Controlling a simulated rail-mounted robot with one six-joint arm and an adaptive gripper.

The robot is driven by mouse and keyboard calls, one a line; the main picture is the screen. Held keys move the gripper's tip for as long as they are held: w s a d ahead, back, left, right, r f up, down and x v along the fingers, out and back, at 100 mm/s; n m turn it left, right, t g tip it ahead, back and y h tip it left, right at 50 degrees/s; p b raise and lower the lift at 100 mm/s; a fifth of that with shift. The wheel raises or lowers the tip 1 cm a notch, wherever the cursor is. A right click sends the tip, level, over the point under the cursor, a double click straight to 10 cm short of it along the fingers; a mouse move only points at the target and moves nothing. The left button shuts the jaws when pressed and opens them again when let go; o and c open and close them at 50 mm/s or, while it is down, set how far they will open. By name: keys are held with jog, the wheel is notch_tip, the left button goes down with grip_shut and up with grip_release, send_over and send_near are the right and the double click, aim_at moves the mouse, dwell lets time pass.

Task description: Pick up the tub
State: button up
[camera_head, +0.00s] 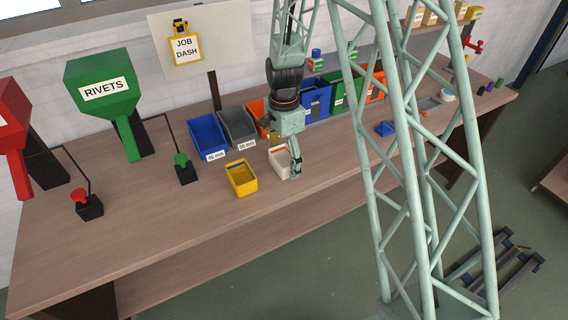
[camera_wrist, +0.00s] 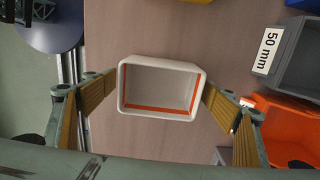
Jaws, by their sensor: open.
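A white tub (camera_wrist: 158,62) with an orange band inside its rim stands upright on the workbench; it looks empty. It also shows in the head view (camera_head: 279,161), partly hidden by my gripper. My gripper (camera_wrist: 160,100) is open, its two yellow-padded fingers on either side of the tub. The right finger looks very near or touching the tub's wall; the left one shows a small gap. I cannot tell exactly how far down the fingers reach.
A yellow tub (camera_head: 241,179) stands left of the white one. Behind are a blue bin (camera_head: 207,138), a grey bin (camera_head: 238,127) and an orange bin (camera_wrist: 274,130), close on the wrist view's right. The wooden bench (camera_head: 150,215) is clear toward its front edge.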

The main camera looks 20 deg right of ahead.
aim_at(284, 166)
jog(key=shift+c, duration=0.5)
jog(key=c, duration=0.8)
jog(key=shift+r, duration=0.1)
jog(key=shift+c, duration=0.2)
jog(key=shift+r+p, duration=0.3)
jog(key=shift+r, duration=1.45)
jog(key=s+d, duration=0.1)
jog(key=s, duration=0.6)
jog(key=s+d+r, duration=0.1)
jog(key=s+d, duration=0.1)
jog(key=s, duration=0.6)
jog(key=shift+s+d+r, duration=0.15)
jog(key=shift+s+d, duration=0.15)
